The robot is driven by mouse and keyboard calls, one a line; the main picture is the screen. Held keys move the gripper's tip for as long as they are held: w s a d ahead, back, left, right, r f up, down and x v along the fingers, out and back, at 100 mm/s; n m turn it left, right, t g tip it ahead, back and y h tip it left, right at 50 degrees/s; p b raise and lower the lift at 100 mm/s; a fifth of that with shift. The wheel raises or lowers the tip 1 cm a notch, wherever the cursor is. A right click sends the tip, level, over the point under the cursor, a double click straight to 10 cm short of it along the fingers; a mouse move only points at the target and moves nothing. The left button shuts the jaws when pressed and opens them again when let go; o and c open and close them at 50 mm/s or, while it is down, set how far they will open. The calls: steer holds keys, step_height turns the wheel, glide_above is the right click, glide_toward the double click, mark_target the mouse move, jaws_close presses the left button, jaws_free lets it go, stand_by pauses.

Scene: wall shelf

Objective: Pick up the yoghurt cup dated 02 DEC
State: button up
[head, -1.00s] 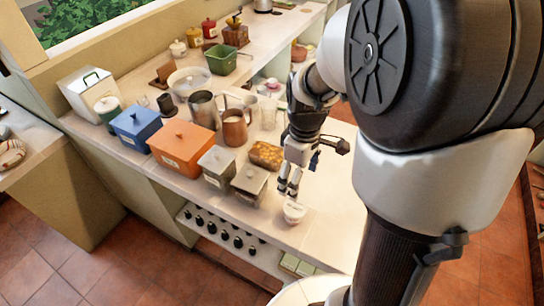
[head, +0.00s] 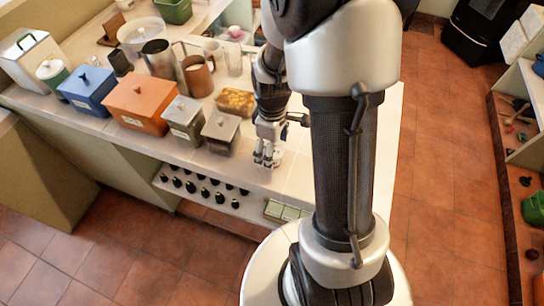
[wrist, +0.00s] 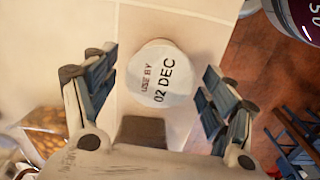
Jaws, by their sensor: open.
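The yoghurt cup (wrist: 160,75) shows in the wrist view as a white round lid printed "USE BY 02 DEC". It stands on the pale counter (wrist: 205,20), near its front edge. My gripper (wrist: 157,72) is open, with one finger on the left of the cup and one on the right. Gaps show between the lid and both fingers. In the head view my gripper (head: 265,158) points down at the counter, and the cup (head: 278,157) is partly hidden behind its fingers.
A grey lidded canister (head: 221,133) and a tray of brown food (head: 235,101) stand to the left of my gripper. An orange box (head: 138,104) and a blue box (head: 88,92) are further left. Dark bottles (head: 204,192) line the shelf below.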

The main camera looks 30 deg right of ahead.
steer(key=shift+f, duration=0.55)
steer(key=shift+c, duration=0.3)
steer(key=c, duration=1.1)
